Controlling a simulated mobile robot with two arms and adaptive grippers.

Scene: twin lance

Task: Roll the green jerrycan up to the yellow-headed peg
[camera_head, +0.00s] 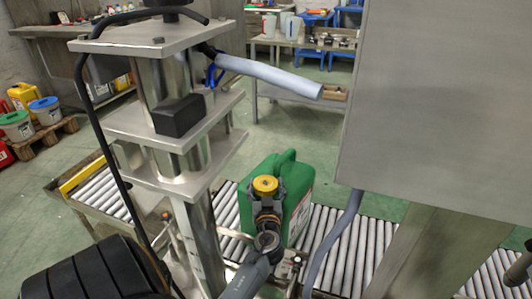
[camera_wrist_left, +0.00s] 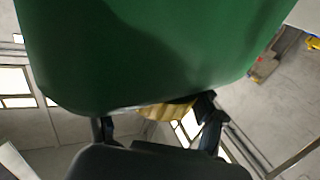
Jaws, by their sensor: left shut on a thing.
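The green jerrycan (camera_head: 297,178) stands upright on the roller conveyor, right of the steel column. Its ribbed yellow cap (camera_head: 265,184) faces me, and in the left wrist view the cap (camera_wrist_left: 165,110) shows below the green body (camera_wrist_left: 150,45). My left gripper (camera_head: 266,194) is shut on the cap, with one finger on each side of it in the left wrist view (camera_wrist_left: 160,122). I cannot make out a separate yellow-headed peg. My right gripper is not in view.

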